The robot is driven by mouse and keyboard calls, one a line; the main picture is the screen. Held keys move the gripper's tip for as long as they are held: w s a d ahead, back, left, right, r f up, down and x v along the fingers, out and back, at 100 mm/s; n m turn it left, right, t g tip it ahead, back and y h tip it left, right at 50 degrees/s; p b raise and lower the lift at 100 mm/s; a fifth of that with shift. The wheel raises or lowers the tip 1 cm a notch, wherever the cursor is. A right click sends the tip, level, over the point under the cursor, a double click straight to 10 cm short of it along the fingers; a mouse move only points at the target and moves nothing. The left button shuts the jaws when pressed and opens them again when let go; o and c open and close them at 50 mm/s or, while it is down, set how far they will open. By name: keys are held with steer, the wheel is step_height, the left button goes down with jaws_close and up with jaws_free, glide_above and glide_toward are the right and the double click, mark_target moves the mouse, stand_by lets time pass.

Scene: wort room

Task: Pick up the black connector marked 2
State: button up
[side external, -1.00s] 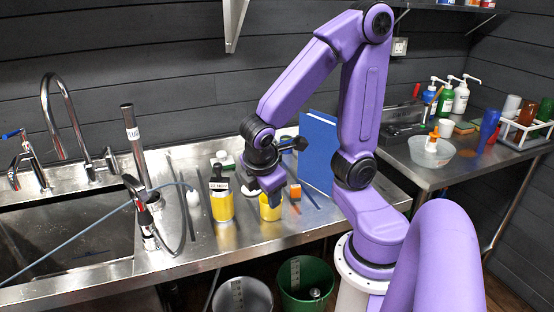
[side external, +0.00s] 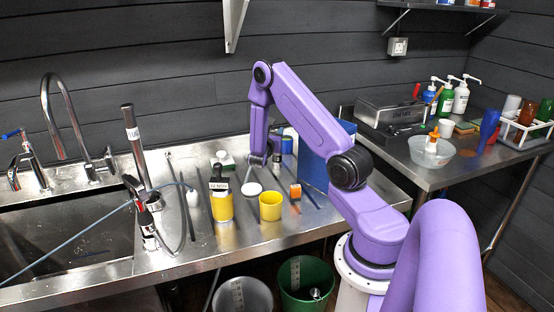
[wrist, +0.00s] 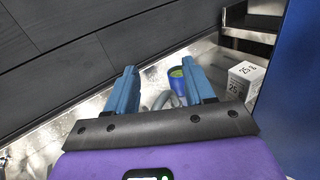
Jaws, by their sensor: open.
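I cannot make out a black connector marked 2 in either view; it may be hidden or too small to read. My gripper (side external: 260,158) is at the back of the steel counter, near the wall and left of the blue panel. In the wrist view my gripper (wrist: 160,75) has its two blue fingers apart. Beyond and between them show a blue cylinder with a green end (wrist: 177,74) and a grey curved piece (wrist: 165,100). Nothing is seen held. The fingers and black palm hide part of the counter.
A blue panel (side external: 314,164) stands to the right; a white box marked 25 (wrist: 243,78) is beside it. The sink (side external: 65,245) is left.

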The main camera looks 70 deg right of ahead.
mark_target(277, 157)
steer(key=shift+n+t, duration=0.3)
steer(key=shift+n, duration=0.3)
steer(key=f, duration=0.3)
steer(key=d+f, duration=0.1)
steer(key=f, duration=0.1)
steer(key=d+f, duration=0.1)
steer(key=f, duration=0.2)
steer(key=shift+s+d+f, duration=0.1)
steer(key=shift+s+f, duration=0.1)
steer(key=shift+f, duration=0.1)
steer(key=shift+x, duration=0.95)
steer(key=shift+w+d+f, duration=0.15)
steer(key=shift+d, duration=0.4)
jaws_close()
